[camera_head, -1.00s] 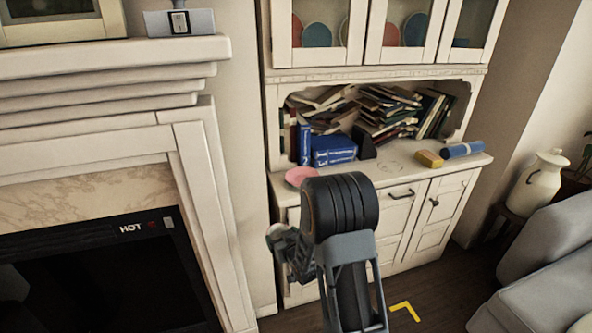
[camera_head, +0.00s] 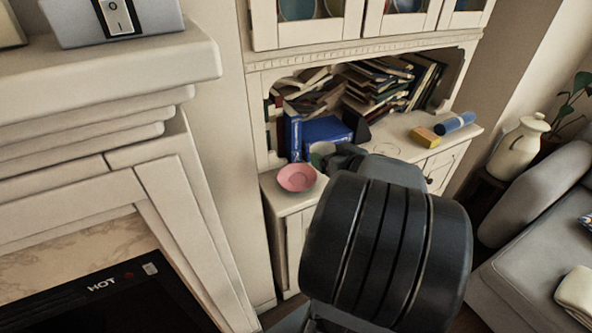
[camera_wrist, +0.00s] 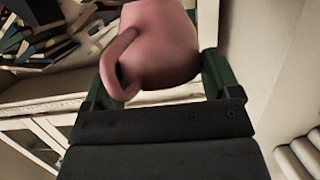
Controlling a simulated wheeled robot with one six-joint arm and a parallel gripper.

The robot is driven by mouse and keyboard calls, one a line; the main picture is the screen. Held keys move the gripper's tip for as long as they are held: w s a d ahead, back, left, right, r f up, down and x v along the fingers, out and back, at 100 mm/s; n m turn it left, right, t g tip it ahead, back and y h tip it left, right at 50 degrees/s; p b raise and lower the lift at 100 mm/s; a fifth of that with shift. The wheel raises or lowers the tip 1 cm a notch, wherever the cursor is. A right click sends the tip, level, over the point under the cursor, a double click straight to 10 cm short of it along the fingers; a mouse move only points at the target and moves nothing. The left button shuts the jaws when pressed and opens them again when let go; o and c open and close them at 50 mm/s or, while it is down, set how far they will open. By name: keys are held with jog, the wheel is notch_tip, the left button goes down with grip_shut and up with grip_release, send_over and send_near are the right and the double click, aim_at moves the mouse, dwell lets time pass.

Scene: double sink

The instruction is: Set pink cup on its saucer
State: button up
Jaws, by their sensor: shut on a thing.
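The pink cup (camera_wrist: 162,45) fills the upper middle of the wrist view, its handle toward the left. My gripper (camera_wrist: 160,85) is shut on it, with a dark green finger on each side. In the head view my arm hides the cup and the fingertips. The pink saucer (camera_head: 297,178) lies empty on the left end of the white cabinet's counter. In the head view my arm reaches toward the counter, to the right of the saucer. The saucer does not show clearly in the wrist view.
Blue books (camera_head: 326,136) stand behind the saucer, with piled books (camera_head: 380,85) in the niche. A yellow block (camera_head: 424,137) and a blue roll (camera_head: 455,123) lie on the counter's right. The fireplace mantel (camera_head: 120,70) juts out at left. A grey sofa (camera_head: 540,260) stands at right.

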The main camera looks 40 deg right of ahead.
jog(key=w+f+b, duration=0.2)
jog(key=w+f, duration=0.1)
jog(key=w+f+b, duration=0.2)
jog(key=w+f, duration=0.2)
jog(key=w+a+f+b, duration=0.1)
jog(key=w+f, duration=0.3)
jog(key=shift+w+f+b, duration=0.15)
jog(key=shift+w+b, duration=0.05)
jog(key=shift+b, duration=0.2)
jog(key=shift+f, duration=0.3)
jog(key=shift+f, duration=0.15)
jog(key=shift+f+b, duration=0.25)
jog(key=shift+b, duration=0.05)
jog(key=o, duration=1.1)
jog(key=shift+r, duration=0.15)
